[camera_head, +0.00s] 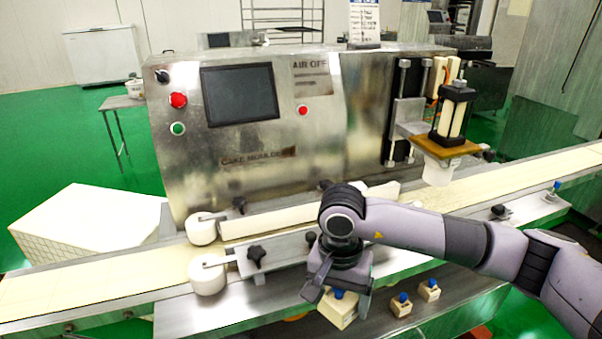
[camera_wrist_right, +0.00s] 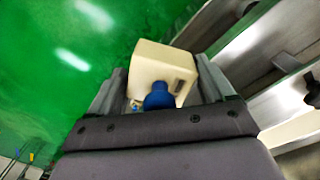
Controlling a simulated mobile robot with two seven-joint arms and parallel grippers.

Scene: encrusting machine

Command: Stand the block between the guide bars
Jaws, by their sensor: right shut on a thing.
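A cream block (camera_head: 338,310) with a blue knob on it is held in my right gripper (camera_head: 338,287), in front of the conveyor's near edge. In the right wrist view the block (camera_wrist_right: 162,62) sits between the two grey fingers of the gripper (camera_wrist_right: 160,88), with its blue knob towards the palm. The far guide bar (camera_head: 268,221) is long and cream, and the near guide bar (camera_head: 283,252) is metal with a black star knob. Both lie along the conveyor, with a strip of belt between them. My left gripper is not in view.
White rollers (camera_head: 202,229) (camera_head: 207,274) sit at the bars' left ends. The steel machine (camera_head: 250,150) stands behind the belt (camera_head: 90,285), which is clear at left.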

